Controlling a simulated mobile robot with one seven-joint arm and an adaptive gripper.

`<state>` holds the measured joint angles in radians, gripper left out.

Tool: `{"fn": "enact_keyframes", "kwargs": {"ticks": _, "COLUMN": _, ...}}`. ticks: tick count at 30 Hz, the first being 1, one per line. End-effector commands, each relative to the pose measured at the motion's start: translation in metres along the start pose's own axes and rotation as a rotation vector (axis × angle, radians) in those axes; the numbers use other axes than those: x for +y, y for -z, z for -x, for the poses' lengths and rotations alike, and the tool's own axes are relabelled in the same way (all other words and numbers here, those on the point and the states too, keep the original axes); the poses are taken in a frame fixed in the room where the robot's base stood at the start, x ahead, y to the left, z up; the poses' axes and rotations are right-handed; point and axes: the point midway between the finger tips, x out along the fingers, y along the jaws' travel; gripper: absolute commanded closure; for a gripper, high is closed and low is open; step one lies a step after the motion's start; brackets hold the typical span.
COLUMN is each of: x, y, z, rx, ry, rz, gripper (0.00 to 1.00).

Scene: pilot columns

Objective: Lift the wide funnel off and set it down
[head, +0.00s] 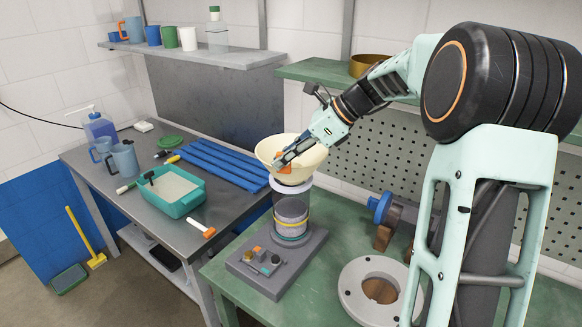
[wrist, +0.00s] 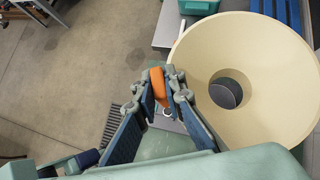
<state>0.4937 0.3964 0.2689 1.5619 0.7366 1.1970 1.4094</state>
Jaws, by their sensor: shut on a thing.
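The wide funnel (head: 268,150) is a cream bowl at the top of a clear column (head: 291,212) with a white collar (head: 292,187). I cannot tell whether it rests on the collar or is just above it. In the wrist view the funnel (wrist: 278,60) fills the right side, roughly level, with a round hole in its middle. My gripper (head: 287,159) is at the funnel's near side. In the wrist view my gripper (wrist: 166,88) is shut on an orange piece (wrist: 158,84) beside the rim, apparently the funnel's grip; the fingers hide where it joins.
The column stands on a grey base (head: 262,283) with small parts. A grey ring (head: 357,306) and a blue-capped part (head: 380,208) are on the green bench (head: 335,240). The steel table (head: 100,175) at left holds a teal tub (head: 178,207) and blue slats (head: 225,163).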

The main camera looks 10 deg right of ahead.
Motion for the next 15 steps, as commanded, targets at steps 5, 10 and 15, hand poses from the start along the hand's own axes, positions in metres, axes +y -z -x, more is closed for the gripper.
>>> {"fn": "enact_keyframes", "kwargs": {"ticks": 5, "x": 0.000, "y": -0.007, "z": 0.007, "rx": 0.000, "ry": 0.001, "rz": 0.001, "gripper": 1.00}}
{"fn": "enact_keyframes", "kwargs": {"ticks": 10, "x": 0.000, "y": -0.012, "z": 0.012, "rx": 0.000, "ry": 0.001, "rz": 0.001, "gripper": 1.00}}
{"fn": "enact_keyframes", "kwargs": {"ticks": 15, "x": 0.000, "y": -0.017, "z": 0.017, "rx": 0.000, "ry": 0.001, "rz": 0.001, "gripper": 1.00}}
